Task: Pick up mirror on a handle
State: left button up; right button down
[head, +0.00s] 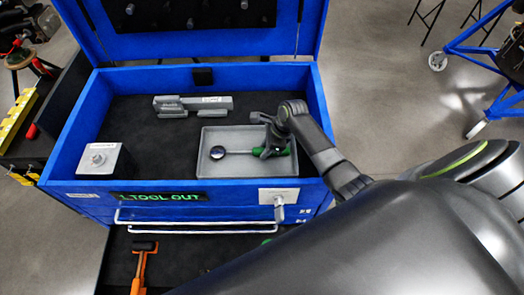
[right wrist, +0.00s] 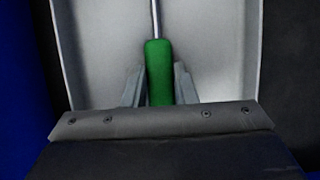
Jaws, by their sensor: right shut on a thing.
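The mirror on a handle (head: 236,152) lies in a grey tray (head: 237,169) inside the blue tool chest. Its round dark mirror head points left, and its green handle is at the right. My right gripper (head: 272,151) is shut on the green handle. In the right wrist view the green handle (right wrist: 159,72) stands between the two fingers of my right gripper (right wrist: 160,88), with the thin metal rod running up from it. The handle's lower end is hidden by the gripper body. I cannot tell whether the mirror is lifted off the tray floor. My left gripper is not in view.
The blue chest (head: 57,145) has raised walls and an open lid behind. A grey clamp-like tool (head: 193,104) and a grey block with a knob (head: 100,160) sit inside it. An orange-handled hammer (head: 142,263) lies in the lower drawer. A blue-framed stand is at the right.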

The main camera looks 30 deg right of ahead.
jog(key=shift+r, duration=0.15)
notch_tip(320, 180, up, 18)
jog(key=b, duration=0.2)
jog(key=shift+b, duration=0.4)
jog(key=shift+r, duration=0.1)
jog(key=c, duration=1.8)
grip_release()
grip_shut()
